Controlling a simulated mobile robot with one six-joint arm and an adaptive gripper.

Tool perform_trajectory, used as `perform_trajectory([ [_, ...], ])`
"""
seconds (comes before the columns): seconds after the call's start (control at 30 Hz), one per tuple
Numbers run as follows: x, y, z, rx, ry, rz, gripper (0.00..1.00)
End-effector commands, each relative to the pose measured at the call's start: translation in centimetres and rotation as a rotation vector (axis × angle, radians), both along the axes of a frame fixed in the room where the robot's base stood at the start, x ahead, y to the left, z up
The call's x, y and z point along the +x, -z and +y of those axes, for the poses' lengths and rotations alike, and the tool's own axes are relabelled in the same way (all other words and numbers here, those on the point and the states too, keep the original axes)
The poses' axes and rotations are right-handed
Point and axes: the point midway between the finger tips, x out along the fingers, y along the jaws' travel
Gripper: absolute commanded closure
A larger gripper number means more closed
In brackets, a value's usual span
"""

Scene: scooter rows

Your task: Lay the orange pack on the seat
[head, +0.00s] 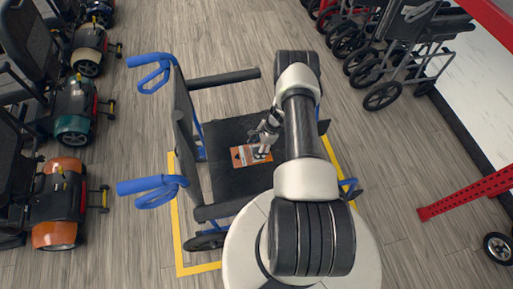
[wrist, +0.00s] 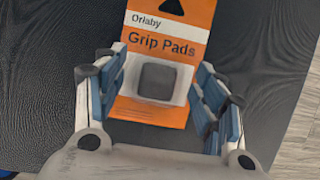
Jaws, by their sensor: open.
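The orange pack (head: 239,155) lies flat on the black seat (head: 236,182) of a wheelchair with blue handles. In the wrist view the orange pack (wrist: 165,45) reads "Orlaby Grip Pads" and has a dark square pad in a clear window. The dark seat (wrist: 50,80) spreads around it. My gripper (head: 262,152) is over the right part of the pack. In the wrist view my gripper (wrist: 163,85) is open, with one finger on each side of the pack and a gap visible at each side.
The wheelchair's backrest (head: 184,115) and armrests (head: 225,78) bound the seat. A yellow floor outline (head: 181,232) surrounds the chair. Mobility scooters (head: 75,110) stand in a row at left. Folded wheelchairs (head: 405,50) stand at upper right, near a red rail (head: 465,193).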

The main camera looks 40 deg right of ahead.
Motion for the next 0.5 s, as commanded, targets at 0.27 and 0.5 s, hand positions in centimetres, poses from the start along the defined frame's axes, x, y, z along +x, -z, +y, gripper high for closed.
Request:
perform_trajectory([
  [0.27,0.0,-0.2,0.0,0.000,0.000,-0.001,0.36],
  [0.5,-0.3,-3.5,-0.8,-0.002,0.002,-0.001,0.36],
])
